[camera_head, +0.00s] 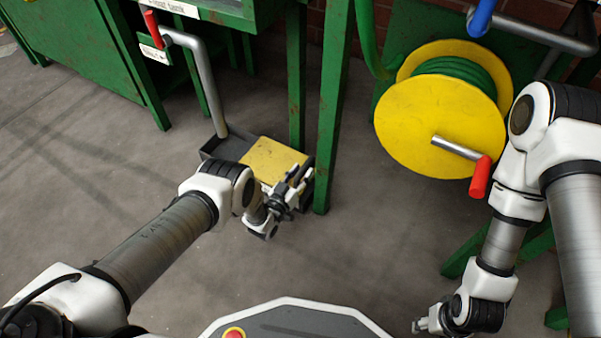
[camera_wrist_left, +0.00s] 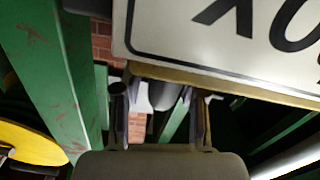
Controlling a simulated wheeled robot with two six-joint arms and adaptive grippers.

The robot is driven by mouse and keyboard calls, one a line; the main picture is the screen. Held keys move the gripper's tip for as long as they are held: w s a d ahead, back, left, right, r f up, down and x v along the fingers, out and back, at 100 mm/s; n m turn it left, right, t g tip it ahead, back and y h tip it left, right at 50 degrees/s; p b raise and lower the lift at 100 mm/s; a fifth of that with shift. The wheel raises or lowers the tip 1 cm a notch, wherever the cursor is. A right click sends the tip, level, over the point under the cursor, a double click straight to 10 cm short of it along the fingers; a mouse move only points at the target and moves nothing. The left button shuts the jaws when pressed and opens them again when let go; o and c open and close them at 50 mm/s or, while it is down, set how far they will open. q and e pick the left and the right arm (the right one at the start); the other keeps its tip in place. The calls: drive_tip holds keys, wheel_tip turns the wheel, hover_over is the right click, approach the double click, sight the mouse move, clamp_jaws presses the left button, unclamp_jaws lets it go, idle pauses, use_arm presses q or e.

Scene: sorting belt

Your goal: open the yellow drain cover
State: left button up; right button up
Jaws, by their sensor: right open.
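The yellow drain cover (camera_head: 272,158) lies at the right part of a low dark tray on the floor; I cannot tell whether it is flat or slightly raised. My left gripper (camera_head: 296,186) is at the cover's near right edge and hides part of it. In the left wrist view the two fingers of my left gripper (camera_wrist_left: 162,118) stand apart, with background visible between them. A yellow-brown edge under a white lettered panel (camera_wrist_left: 220,28) is just above them. My right gripper (camera_head: 420,326) is open and empty, low at the right, far from the cover.
The dark drain tray (camera_head: 210,146) has a grey pipe (camera_head: 207,85) coming down into it, with a red-handled valve (camera_head: 153,28) above. A green post (camera_head: 333,110) stands close right of the cover. A yellow hose reel (camera_head: 425,125) is at the right.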

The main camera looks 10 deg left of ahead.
use_arm(q)
drive_tip(key=v, duration=1.2)
idle(0.3)
